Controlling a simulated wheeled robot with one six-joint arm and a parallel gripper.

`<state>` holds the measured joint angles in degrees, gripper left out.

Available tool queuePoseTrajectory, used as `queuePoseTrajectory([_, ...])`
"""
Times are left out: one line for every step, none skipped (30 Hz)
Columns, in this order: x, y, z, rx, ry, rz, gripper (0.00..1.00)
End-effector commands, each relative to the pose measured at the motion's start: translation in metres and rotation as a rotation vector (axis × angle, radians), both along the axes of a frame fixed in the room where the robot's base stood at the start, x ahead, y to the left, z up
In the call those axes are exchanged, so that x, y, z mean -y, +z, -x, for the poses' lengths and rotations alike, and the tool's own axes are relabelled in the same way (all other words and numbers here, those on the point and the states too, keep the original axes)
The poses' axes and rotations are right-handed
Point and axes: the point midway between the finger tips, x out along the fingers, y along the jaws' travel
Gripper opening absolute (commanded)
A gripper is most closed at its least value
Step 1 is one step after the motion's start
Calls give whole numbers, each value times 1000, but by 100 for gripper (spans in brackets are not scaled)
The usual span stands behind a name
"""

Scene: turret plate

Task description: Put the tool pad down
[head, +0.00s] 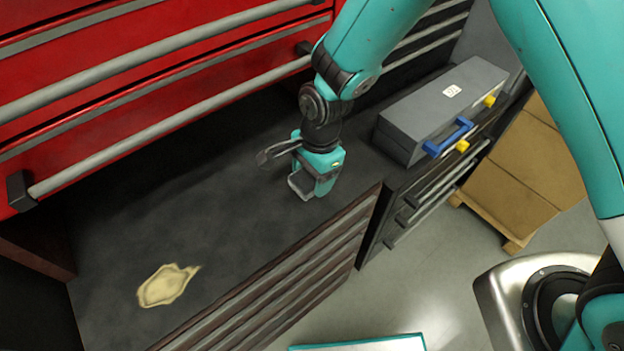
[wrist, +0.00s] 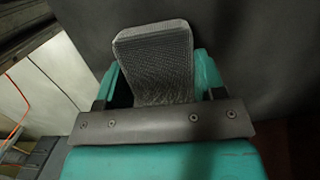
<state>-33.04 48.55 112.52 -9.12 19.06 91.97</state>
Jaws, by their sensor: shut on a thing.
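My gripper (head: 312,184) is teal and points down over the dark worktop (head: 225,205), close to its front edge. It is shut on a grey pad with a fine textured face, which I take to be the tool pad (wrist: 155,55). In the wrist view the pad sticks out beyond the teal jaws, with a dark surface behind it. In the head view only a small grey part shows at the gripper's lower end. I cannot tell whether the pad touches the worktop.
A grey toolbox (head: 440,105) with a blue handle stands right of my gripper. Red drawers (head: 150,75) with long grey handles rise behind the worktop. A crumpled yellowish cloth (head: 165,285) lies at the left. The worktop between cloth and gripper is clear. Cardboard boxes (head: 525,165) stand beyond the right edge.

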Motion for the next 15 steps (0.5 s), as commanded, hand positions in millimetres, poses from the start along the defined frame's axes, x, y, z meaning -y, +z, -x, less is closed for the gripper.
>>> queuePoseTrajectory([0,-5,0,1,0,-1,37])
queuePoseTrajectory([0,-4,0,2,0,-1,37])
queuePoseTrajectory([0,-2,0,2,1,-1,37])
queuePoseTrajectory([0,-2,0,2,1,-1,37])
queuePoseTrajectory([0,-2,0,2,0,-1,37])
queuePoseTrajectory([0,-2,0,2,0,-1,37])
queuePoseTrajectory([0,-2,0,2,1,-1,37])
queuePoseTrajectory([0,-2,0,2,0,-1,37])
queuePoseTrajectory([0,-4,0,2,0,-1,37])
queuePoseTrajectory([0,-5,0,1,0,-1,37])
queuePoseTrajectory([0,-6,0,1,0,-1,37])
queuePoseTrajectory([0,-5,0,2,0,-1,70])
queuePoseTrajectory([0,-5,0,2,0,-1,77])
queuePoseTrajectory([0,-5,0,2,0,-1,84])
queuePoseTrajectory([0,-5,0,2,0,-1,88])
